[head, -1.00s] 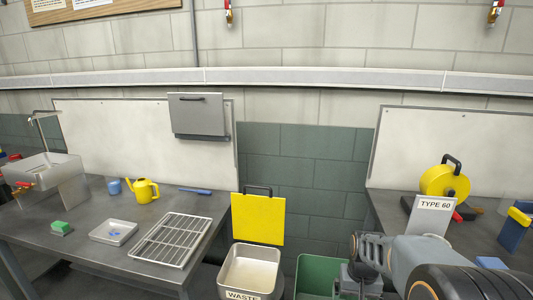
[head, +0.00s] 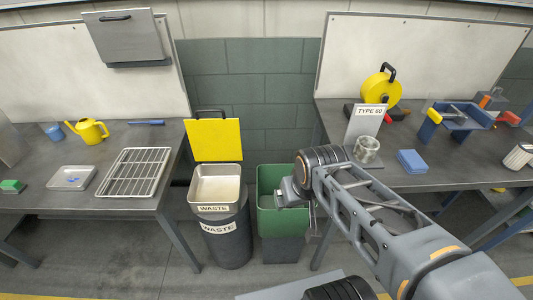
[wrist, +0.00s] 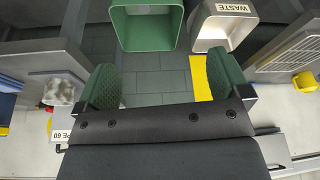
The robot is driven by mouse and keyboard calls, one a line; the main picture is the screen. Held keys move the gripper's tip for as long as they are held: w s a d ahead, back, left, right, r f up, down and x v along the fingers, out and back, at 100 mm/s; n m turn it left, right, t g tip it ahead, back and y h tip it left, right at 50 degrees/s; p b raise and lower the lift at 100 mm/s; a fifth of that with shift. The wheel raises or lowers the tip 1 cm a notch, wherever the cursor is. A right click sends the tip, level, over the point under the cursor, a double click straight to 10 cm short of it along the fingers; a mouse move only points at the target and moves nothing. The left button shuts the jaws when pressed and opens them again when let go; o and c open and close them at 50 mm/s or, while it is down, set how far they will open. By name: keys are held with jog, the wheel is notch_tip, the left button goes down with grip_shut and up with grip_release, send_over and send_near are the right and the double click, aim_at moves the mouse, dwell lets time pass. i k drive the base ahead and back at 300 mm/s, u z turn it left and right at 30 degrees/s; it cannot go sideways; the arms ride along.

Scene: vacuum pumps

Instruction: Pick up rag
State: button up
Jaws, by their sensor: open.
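A small blue folded stack (head: 411,161), which looks like the rag, lies on the right-hand bench (head: 455,178) near its front edge. In the wrist view something blue (wrist: 8,82) shows at the left edge, and I cannot tell whether it is the same stack. My gripper (head: 290,196) is in front of the green bin, left of the blue stack and apart from it. In the wrist view its two green fingers (wrist: 163,88) stand wide apart with nothing between them.
A green bin (head: 268,178) and a waste bin (head: 222,240) with a raised yellow lid (head: 213,140) stand between the benches.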

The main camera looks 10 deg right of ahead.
aim_at(412, 162)
jog(key=z, duration=1.65)
